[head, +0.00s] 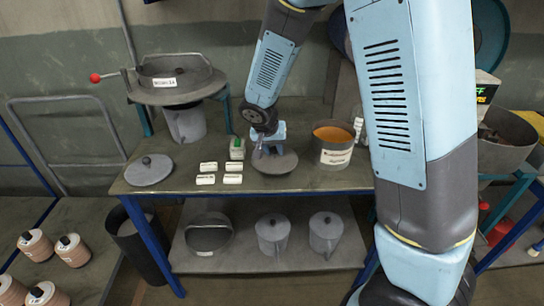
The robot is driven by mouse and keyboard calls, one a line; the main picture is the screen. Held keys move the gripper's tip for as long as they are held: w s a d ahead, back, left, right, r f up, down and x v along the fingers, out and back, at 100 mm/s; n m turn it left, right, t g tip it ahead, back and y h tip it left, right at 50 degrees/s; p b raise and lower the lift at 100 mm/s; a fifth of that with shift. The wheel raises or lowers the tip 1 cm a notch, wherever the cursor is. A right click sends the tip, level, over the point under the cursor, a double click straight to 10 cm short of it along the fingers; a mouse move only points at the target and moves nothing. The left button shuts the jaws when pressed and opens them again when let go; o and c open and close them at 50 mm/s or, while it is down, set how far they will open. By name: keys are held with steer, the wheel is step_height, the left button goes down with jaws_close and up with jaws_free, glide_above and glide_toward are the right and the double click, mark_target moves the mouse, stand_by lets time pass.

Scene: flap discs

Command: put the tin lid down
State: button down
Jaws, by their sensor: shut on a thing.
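My gripper (268,149) is at the middle of the workbench, pointing down. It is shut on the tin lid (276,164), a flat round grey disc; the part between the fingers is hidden. The lid looks level and is at or just above the bench top; I cannot tell whether it touches. Right of it stands an open tin (333,156) with a white label and orange contents. The workbench (215,155) has a dark top and blue legs.
A second knobbed grey lid (148,172) is at the bench's left end. A sieve-like pan (178,82) stands behind. Lidded pots (272,232) are on the shelf below.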

mark_target(272, 153)
steer(key=shift+f, duration=1.65)
steer(key=c, duration=0.8)
jaws_free()
steer(key=shift+f, duration=0.1)
steer(key=v, duration=1.2)
steer(key=s+d+r+y, duration=0.1)
steer(key=s+d+r, duration=0.3)
steer(key=d+r, duration=0.25)
steer(key=s+d+r, duration=0.3)
steer(key=d+r, duration=0.2)
steer(key=d, duration=0.3)
steer(key=shift+n+t+y, duration=0.7)
steer(key=shift+n, duration=0.2)
steer(key=s+d+r, duration=0.2)
steer(key=s, duration=0.2)
steer(key=s+d+r, duration=0.1)
steer(key=s+d, duration=0.1)
steer(key=s, duration=0.3)
steer(key=s+d+r, duration=0.2)
steer(key=s, duration=0.2)
steer(key=shift+s+d+r, duration=0.15)
steer(key=shift+s+r, duration=0.15)
steer(key=shift+s, duration=0.1)
